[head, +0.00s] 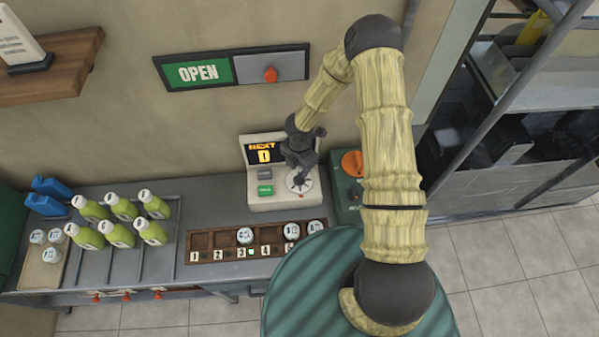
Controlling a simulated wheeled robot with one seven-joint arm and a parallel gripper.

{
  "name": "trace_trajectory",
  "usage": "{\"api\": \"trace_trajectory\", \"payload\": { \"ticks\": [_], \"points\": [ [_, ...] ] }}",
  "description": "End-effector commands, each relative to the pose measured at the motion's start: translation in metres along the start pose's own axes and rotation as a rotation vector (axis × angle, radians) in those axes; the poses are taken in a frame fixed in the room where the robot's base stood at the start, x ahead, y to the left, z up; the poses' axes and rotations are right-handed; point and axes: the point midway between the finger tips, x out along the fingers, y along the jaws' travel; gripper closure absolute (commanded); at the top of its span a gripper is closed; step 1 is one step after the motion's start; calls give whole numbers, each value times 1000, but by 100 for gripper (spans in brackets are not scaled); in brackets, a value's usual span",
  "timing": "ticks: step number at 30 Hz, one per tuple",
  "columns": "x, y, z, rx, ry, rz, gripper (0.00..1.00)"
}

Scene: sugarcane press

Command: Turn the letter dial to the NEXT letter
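The letter dial (301,187) is a round white disc on the front of a cream machine (262,200). The machine's black screen (264,152) shows "NEXT" in orange above a single lit character, which looks like an I or a 1. My gripper (299,176) points down at the dial and covers its middle and upper part. Whether it touches the dial knob, and whether its fingers are open or shut, I cannot tell. The letters on the dial are too small to read. A grey button (264,174) and a green button (265,190) sit left of the dial.
A numbered wooden rack (219,240) in front holds several white lettered caps, one being this cap (245,235). Green bottles (121,206) and blue jugs (52,187) stand left. A green box with an orange disc (352,163) is close on the right. An OPEN sign (205,72) hangs above.

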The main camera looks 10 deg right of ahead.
Motion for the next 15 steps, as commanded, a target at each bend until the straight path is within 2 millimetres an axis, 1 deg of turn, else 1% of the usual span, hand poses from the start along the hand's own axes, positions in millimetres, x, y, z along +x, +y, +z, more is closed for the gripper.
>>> {"api": "trace_trajectory", "payload": {
  "ticks": [3, 6, 10, 15],
  "points": [
    [19, -1, -1, 0, 2, -4, 66],
    [30, 0, -1, -1, 2, -2, 66],
    [40, 0, 0, -1, 0, -1, 66],
    [43, 0, 0, 0, -1, 0, 66]
  ]
}}
